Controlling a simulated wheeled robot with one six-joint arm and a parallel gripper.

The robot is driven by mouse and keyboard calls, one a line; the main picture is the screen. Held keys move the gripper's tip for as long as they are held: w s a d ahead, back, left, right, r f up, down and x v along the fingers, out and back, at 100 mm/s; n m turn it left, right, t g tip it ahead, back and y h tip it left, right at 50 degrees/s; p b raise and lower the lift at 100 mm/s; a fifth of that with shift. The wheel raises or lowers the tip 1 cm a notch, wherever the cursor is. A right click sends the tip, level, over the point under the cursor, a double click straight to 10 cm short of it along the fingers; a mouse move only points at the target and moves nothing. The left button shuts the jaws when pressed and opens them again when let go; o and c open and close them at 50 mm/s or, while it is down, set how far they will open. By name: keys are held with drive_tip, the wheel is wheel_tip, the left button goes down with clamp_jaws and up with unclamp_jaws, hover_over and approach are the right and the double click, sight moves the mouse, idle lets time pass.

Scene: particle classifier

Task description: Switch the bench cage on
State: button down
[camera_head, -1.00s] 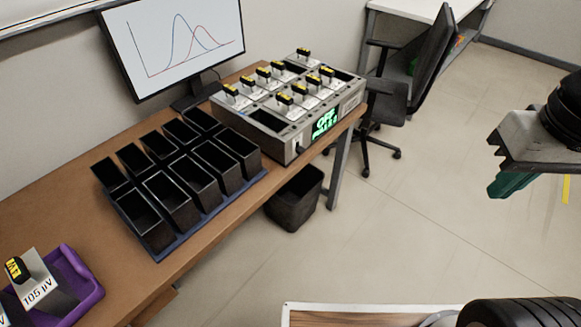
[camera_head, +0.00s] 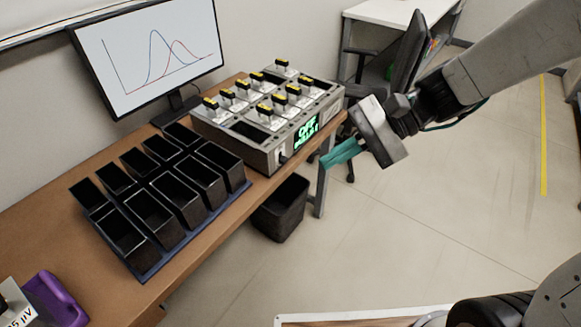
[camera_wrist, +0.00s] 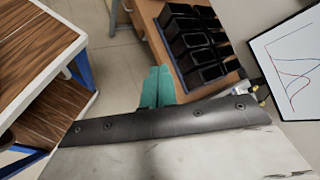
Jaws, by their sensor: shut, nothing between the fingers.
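The bench cage (camera_head: 262,150) is a grey box at the far end of the wooden bench, holding several modules with black and yellow tops. Its front shows a green lit display (camera_head: 306,131) that reads OFF, with a smaller line below that I cannot read. A small white switch plate with a dark lever (camera_head: 282,157) is on the front, left of the display. My gripper (camera_head: 327,162) has green fingers, shut and empty, to the right of the cage front and apart from it. The fingers also show in the wrist view (camera_wrist: 158,84), where the cage is mostly hidden.
A rack of black bins (camera_head: 150,215) stands on the bench (camera_head: 205,238) left of the cage. A monitor (camera_head: 150,55) is behind them. A purple tray (camera_head: 55,300) is at the near left. A black waste bin (camera_head: 282,210) is on the floor below. An office chair (camera_head: 400,65) is beyond my gripper.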

drive_tip(key=w+a+f+m+t+y, duration=0.2)
drive_tip(key=w+a+f+m+y, duration=0.15)
drive_tip(key=w+m, duration=0.2)
drive_tip(key=m+t+h, duration=0.4)
drive_tip(key=m+t, duration=0.5)
drive_tip(key=m, duration=0.4)
approach(283, 160)
wheel_tip(283, 160, down, 2)
drive_tip(key=d, duration=0.3)
drive_tip(key=shift+s+a+f, duration=0.1)
drive_tip(key=shift+s+a, duration=0.15)
drive_tip(key=shift+s, duration=0.05)
drive_tip(key=x, duration=1)
drive_tip(key=shift+s+a, duration=0.1)
